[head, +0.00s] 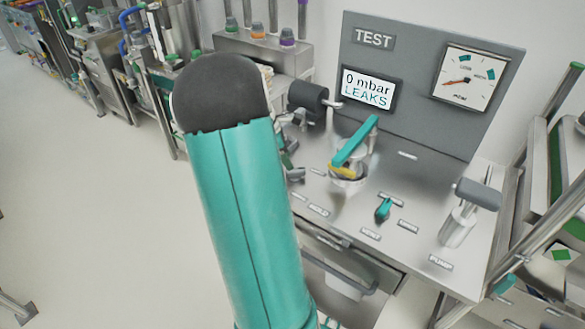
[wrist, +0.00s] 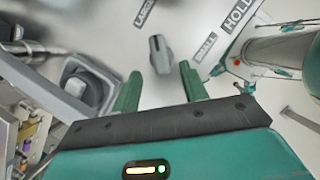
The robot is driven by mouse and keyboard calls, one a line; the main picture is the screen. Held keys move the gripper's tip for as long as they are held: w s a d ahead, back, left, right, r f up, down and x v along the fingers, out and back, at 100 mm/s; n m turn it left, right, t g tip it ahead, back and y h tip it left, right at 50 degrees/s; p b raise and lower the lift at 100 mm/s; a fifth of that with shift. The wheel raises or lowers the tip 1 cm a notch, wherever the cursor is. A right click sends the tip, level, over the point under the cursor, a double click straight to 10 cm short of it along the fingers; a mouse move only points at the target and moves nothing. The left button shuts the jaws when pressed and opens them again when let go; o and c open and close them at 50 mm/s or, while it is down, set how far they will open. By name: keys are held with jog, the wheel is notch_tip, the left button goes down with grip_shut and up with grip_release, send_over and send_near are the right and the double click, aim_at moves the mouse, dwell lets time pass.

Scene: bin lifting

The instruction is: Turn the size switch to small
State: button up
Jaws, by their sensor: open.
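The size switch (wrist: 161,54) is a small grey knob on the steel panel in the wrist view. The LARGE label (wrist: 145,12) is above it and the SMALL label (wrist: 205,47) is to its right. Its dark-marked end points up and slightly left in the picture, more towards LARGE than SMALL. My gripper (wrist: 160,69) is open, with its two green fingers apart and empty. The knob shows between and just beyond the fingertips; whether they touch it I cannot tell. In the head view my arm hides the switch.
A vessel with a teal lever (head: 356,141) stands right of my arm; in the wrist view it is near the HOLD label (wrist: 240,15). A small teal handle (head: 384,208) and a grey-handled pump (head: 459,224) are farther right. The display (head: 368,89) reads 0 mbar LEAKS.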

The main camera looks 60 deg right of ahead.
aim_at(296, 173)
jog(key=x, duration=0.5)
jog(key=shift+f, duration=0.3)
grip_shut()
